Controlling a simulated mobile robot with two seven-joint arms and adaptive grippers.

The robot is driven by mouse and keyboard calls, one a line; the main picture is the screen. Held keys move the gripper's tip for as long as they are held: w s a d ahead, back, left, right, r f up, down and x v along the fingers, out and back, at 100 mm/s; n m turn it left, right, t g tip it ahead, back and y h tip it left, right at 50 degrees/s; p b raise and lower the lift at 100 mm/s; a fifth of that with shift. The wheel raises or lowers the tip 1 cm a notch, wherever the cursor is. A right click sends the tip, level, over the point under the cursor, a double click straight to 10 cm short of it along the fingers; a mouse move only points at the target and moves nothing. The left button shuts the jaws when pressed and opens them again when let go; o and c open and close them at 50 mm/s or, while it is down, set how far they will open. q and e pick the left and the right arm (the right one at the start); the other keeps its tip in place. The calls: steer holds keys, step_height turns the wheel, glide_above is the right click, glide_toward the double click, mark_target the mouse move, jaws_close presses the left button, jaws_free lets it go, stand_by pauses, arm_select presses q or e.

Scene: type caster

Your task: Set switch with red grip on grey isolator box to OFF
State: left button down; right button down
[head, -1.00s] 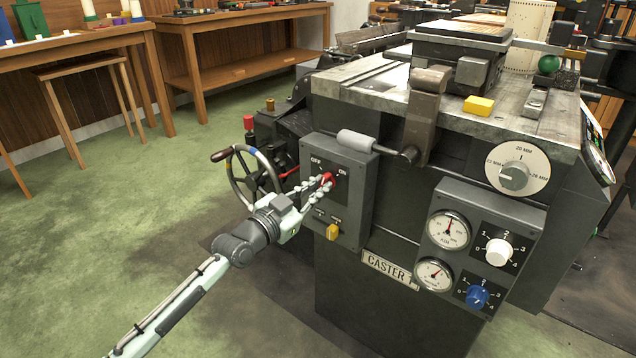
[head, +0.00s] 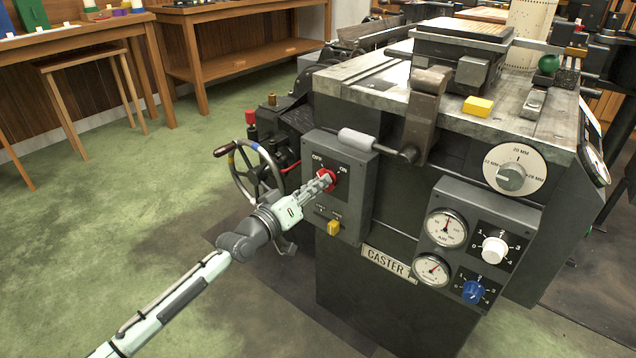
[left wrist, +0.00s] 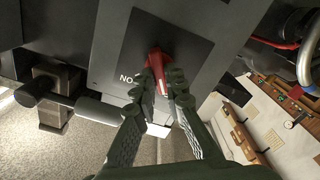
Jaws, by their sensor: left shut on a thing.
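The grey isolator box (head: 352,215) is on the front left of the caster, with OFF and ON printed on its dark plate. Its red grip (head: 327,179) sits below and between the two words; its exact pointing is partly hidden by my fingers. My left gripper (head: 322,184) is shut on the red grip. In the left wrist view the two fingers (left wrist: 157,92) lie on both sides of the red grip (left wrist: 156,66), and the letters "NO" appear upside down beside it. My right gripper is not in view.
Gauges and knobs are to the right. The green floor at left is open.

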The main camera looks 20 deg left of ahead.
arm_select(q)
steer(key=shift+n, duration=1)
steer(key=c, duration=1.6)
jaws_free()
steer(key=v, duration=1.2)
